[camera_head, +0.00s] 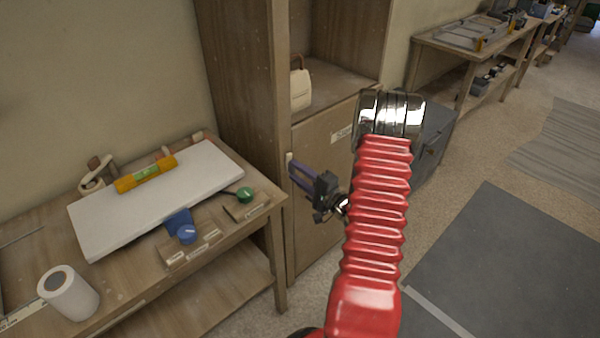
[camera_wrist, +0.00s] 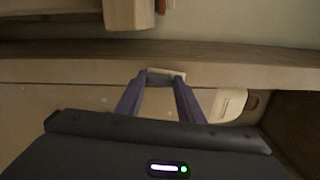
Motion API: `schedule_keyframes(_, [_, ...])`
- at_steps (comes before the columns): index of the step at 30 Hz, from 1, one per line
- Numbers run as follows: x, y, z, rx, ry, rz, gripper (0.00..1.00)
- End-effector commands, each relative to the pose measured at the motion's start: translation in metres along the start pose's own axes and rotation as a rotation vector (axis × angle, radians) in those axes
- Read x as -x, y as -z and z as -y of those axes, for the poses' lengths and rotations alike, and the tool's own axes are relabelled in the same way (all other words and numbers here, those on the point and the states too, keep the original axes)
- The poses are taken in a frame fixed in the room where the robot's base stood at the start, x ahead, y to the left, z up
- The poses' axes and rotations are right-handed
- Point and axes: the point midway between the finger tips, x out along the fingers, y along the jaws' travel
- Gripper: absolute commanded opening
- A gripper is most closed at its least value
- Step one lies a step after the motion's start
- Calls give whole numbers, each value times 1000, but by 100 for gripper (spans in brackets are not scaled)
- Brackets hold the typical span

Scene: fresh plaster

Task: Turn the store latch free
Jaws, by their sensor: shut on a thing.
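The store cupboard has a wooden door (camera_head: 325,190) with a small label (camera_head: 342,134) near its top; the door looks shut. A small pale latch (camera_head: 289,158) sits at the door's upper left edge. My gripper (camera_head: 292,168) reaches it from the right, its purple fingers tilted up toward the latch. In the wrist view the fingertips (camera_wrist: 164,80) are closed on the pale latch (camera_wrist: 165,72). The fingers hide part of it, and I cannot tell its exact angle.
A cream jug (camera_head: 300,88) stands on the shelf above the door. A grey box (camera_head: 432,140) stands to the right. Open floor lies in front.

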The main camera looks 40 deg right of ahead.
Motion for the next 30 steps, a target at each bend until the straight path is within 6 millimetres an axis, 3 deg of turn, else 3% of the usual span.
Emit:
schedule_keyframes(9, [1,-5,-5,114,-8,5,12])
schedule_keyframes(23, [1,-6,-6,127,-11,7,12])
schedule_keyframes(24, [1,-6,-6,127,-11,7,37])
schedule_keyframes(30, [0,-4,-4,129,-7,5,51])
